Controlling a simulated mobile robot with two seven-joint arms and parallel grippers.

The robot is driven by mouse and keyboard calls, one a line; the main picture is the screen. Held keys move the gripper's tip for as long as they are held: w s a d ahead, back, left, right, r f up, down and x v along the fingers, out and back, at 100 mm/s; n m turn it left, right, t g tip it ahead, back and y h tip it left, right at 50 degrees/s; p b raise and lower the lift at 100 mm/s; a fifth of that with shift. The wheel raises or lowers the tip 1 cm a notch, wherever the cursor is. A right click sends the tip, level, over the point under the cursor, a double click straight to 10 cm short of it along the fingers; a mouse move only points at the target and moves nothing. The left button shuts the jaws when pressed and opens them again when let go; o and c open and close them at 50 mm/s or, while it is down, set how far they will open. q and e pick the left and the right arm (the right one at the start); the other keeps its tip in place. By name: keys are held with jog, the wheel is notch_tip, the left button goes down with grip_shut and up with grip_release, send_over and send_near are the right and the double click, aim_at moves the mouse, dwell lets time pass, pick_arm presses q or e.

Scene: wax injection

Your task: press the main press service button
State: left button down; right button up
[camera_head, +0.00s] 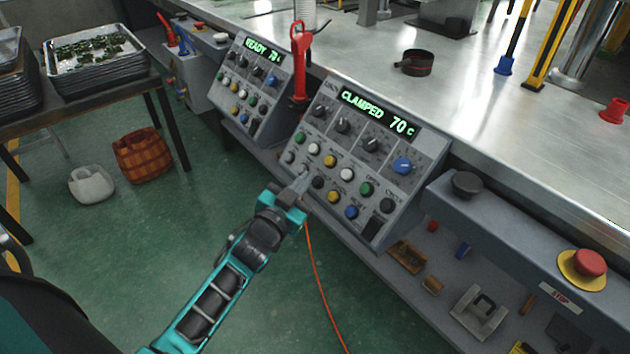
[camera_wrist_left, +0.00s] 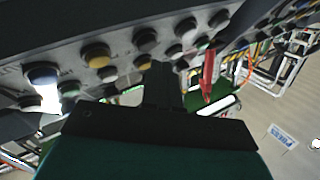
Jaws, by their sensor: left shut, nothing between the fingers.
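The near control panel (camera_head: 375,150) has a green display reading CLAMPED 70 C. Below the display are dark knobs, a blue knob (camera_head: 403,165) and rows of coloured buttons. My left gripper (camera_head: 303,180) is shut and empty, its tips at the lower left of these buttons, beside a dark button (camera_head: 318,182). In the left wrist view the shut fingers (camera_wrist_left: 162,80) point up at the button rows, near a yellow button (camera_wrist_left: 96,55) and dark ones. Whether the tips touch a button I cannot tell. Button labels are too small to read, so the service button cannot be picked out.
A second panel (camera_head: 250,85) reading READY stands to the left, with a red-handled tool (camera_head: 299,60) between the panels. A red emergency stop (camera_head: 590,262) sits at the right. An orange cable (camera_head: 318,270) hangs below my gripper.

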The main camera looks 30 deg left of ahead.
dwell(0.8)
pick_arm(q)
jog(key=shift+w+d+f, duration=0.15)
jog(key=shift+w+f, duration=0.15)
jog(key=shift+w, duration=0.05)
